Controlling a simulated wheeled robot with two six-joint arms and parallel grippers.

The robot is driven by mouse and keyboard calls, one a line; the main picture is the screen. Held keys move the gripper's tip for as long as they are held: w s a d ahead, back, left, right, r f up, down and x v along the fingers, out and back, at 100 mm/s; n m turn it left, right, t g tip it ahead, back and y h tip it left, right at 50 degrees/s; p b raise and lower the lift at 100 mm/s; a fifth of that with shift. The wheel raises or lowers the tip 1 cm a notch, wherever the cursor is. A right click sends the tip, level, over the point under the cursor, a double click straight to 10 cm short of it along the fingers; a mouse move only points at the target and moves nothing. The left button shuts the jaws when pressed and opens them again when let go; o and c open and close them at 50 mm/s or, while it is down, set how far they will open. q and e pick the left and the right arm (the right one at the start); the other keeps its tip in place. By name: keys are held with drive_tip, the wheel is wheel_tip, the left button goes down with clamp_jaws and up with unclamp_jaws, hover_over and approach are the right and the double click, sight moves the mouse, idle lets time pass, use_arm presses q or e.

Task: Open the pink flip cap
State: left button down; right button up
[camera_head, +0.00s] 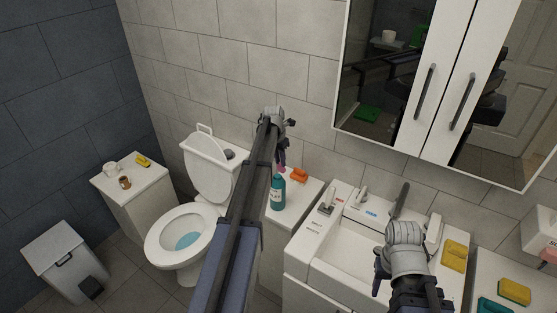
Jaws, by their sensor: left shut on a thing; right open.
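A teal bottle (278,194) stands upright on the white cabinet between the toilet and the sink. A small bit of the pink flip cap (282,169) shows at its top. My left gripper (282,160) reaches down from above, shut at the pink cap; its fingers hide most of it. I cannot tell the lid's angle. My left arm crosses in front of the bottle's left side. My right gripper (379,274) is open, over the sink area, apart from the bottle.
An orange thing (299,175) lies just right of the bottle. The toilet (176,232) stands to the left, with its lid up. The sink (338,252) and a yellow sponge (454,255) are to the right. The mirror cabinet (400,125) hangs above the sink.

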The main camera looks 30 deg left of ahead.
use_arm(q)
drive_tip(key=shift+w+g, duration=0.1)
drive_tip(key=shift+g, duration=0.2)
drive_tip(key=c, duration=0.8)
unclamp_jaws()
drive_tip(key=shift+o, duration=0.2)
wheel_tip(320, 180, up, 8)
drive_tip(key=p, duration=0.8)
drive_tip(key=shift+s+f, duration=0.15)
drive_tip(key=shift+s, duration=0.3)
drive_tip(key=shift+a, duration=0.1)
